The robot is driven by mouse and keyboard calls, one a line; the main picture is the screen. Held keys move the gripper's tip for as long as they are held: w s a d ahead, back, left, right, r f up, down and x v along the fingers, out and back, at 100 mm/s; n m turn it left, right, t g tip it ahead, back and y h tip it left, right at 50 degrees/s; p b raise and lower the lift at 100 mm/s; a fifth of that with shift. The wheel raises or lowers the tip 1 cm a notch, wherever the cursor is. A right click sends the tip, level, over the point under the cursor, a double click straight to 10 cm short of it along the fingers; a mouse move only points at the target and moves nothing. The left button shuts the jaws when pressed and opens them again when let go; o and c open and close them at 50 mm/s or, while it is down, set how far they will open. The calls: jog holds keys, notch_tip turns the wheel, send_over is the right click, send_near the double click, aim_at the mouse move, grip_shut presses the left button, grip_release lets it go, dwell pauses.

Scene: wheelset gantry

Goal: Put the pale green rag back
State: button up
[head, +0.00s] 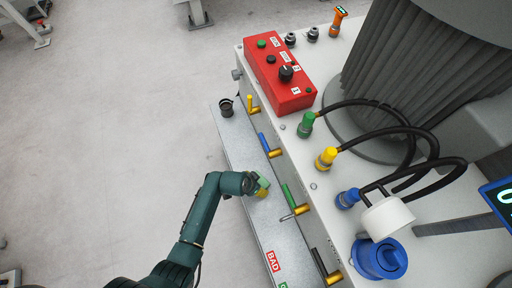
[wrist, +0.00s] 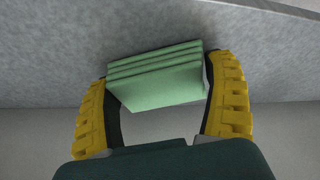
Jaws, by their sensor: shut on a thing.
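The pale green rag (wrist: 158,82) is a folded stack of layers between the yellow ridged fingers of my gripper (wrist: 160,98) in the wrist view. My gripper is shut on it. In the head view the rag (head: 263,182) shows as a small green patch at the end of my dark green arm, and my gripper (head: 261,189) is over the grey metal shelf (head: 235,150). The shelf surface also shows behind the rag in the wrist view (wrist: 60,50). I cannot tell whether the rag touches the shelf.
A black cup-like item (head: 226,107) stands at the shelf's far end; a red BAD label (head: 273,261) is near its front. Coloured-handled valves (head: 292,200) stick out along the machine's side. A red control box (head: 279,75) sits above.

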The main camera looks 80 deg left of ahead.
jog(key=o, duration=0.9)
jog(key=shift+f, duration=0.1)
jog(key=shift+r, duration=0.25)
jog(key=p+v, duration=0.6)
jog(key=v, duration=0.5)
jog(key=shift+s+d+r, duration=0.1)
jog(key=shift+d+r, duration=0.05)
jog(key=shift+r, duration=0.2)
